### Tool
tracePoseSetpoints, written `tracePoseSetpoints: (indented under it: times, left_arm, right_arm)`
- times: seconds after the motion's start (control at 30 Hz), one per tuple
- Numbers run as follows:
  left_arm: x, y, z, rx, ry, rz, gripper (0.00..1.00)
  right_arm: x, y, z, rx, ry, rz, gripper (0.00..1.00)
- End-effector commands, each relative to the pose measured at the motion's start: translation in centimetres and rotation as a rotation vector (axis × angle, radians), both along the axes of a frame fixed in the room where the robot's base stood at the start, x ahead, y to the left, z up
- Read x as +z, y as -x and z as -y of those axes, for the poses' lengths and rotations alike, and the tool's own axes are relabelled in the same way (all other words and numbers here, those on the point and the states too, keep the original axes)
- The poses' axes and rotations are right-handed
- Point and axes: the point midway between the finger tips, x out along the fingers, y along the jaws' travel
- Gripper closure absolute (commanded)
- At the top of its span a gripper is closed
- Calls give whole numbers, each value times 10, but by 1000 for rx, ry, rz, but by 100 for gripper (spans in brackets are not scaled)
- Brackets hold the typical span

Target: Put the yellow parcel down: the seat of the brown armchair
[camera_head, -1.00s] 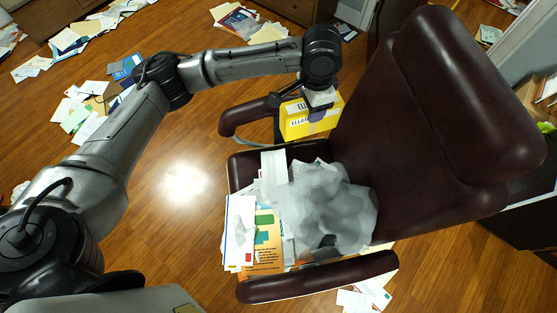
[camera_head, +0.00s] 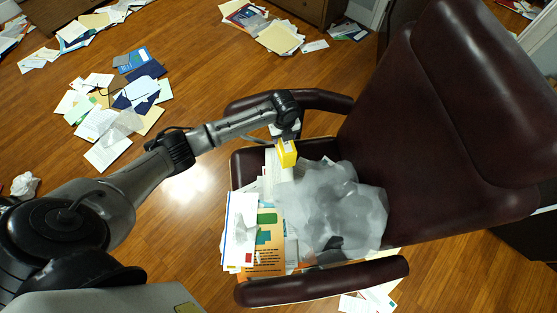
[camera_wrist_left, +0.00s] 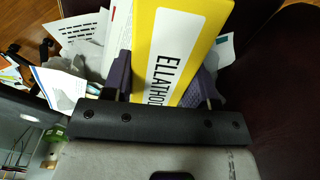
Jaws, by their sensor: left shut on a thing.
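The parcel is over the far part of the seat (camera_head: 246,167) of the brown armchair (camera_head: 435,130), near the far armrest. I cannot tell whether its hidden lower end touches the seat. Loose papers (camera_head: 258,235) and a grey translucent crumpled sheet (camera_head: 335,205) cover much of the seat. My right gripper is not in view.
The far armrest (camera_head: 330,98) and near armrest (camera_head: 325,281) flank the seat, and the tall backrest closes its right side. A strip of bare seat shows at the far left. Papers and folders (camera_head: 115,110) lie on the wooden floor.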

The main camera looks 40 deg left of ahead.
Motion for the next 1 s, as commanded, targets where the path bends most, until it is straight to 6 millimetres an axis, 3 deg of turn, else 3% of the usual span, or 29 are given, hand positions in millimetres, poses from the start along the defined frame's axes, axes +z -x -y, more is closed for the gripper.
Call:
tracePoseSetpoints:
  times: [0.2,0.5,0.83,1.0]
  left_arm:
    - [-27,10,-10,-110,2,0,80]
    - [-77,12,-12,-133,2,0,80]
    - [-96,12,-12,-134,1,1,80]
    - [-118,12,-11,-132,2,0,80]
  right_arm:
    - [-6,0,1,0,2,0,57]
    - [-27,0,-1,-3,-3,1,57]
    - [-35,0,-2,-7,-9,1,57]
    - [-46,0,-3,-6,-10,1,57]
